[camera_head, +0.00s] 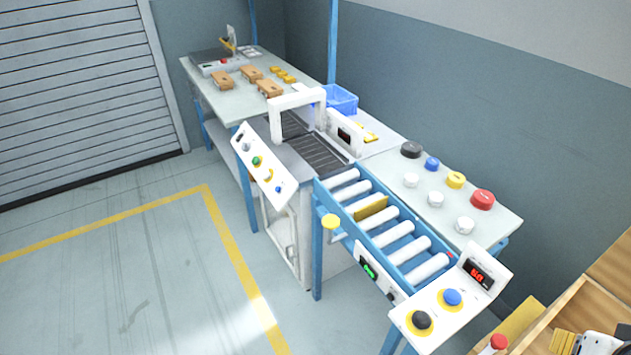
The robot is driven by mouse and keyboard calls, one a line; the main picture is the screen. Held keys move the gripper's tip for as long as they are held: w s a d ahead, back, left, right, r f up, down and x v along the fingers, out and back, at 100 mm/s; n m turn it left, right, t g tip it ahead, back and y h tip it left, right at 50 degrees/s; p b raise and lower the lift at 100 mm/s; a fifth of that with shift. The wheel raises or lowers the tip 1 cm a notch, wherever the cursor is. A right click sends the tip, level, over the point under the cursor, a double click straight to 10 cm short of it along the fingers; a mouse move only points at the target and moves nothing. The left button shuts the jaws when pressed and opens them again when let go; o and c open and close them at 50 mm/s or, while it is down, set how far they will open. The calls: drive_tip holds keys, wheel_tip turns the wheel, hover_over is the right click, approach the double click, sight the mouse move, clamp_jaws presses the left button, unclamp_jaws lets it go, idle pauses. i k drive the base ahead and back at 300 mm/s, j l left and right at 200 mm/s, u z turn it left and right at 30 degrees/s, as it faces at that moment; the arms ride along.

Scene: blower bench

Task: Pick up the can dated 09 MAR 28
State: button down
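No date marking is legible in the head view, so I cannot tell which thing, if any, is the can dated 09 MAR 28. Three short white round pieces stand on the right bench: a far one (411,180), a middle one (435,198) and a near one (465,225). Beside them are a black round piece (411,149), a small blue one (432,163), a yellow one (456,180) and a larger red one (483,199). I cannot tell whether any of these is a can.
A white arch machine (298,98) and blue crate (339,99) stand behind. A wooden box (560,300) is at the lower right. The left floor is clear.

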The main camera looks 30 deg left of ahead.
sight(410, 180)
drive_tip(key=u, duration=0.75)
drive_tip(key=i+j+z, duration=0.1)
drive_tip(key=j, duration=0.6)
drive_tip(key=i+j+z, duration=0.1)
drive_tip(key=j, duration=0.6)
drive_tip(key=i+j+z, duration=0.1)
drive_tip(key=i, duration=0.3)
drive_tip(key=i+j+z, duration=0.1)
drive_tip(key=i, duration=0.3)
drive_tip(key=i+j+z, duration=0.1)
drive_tip(key=i, duration=0.3)
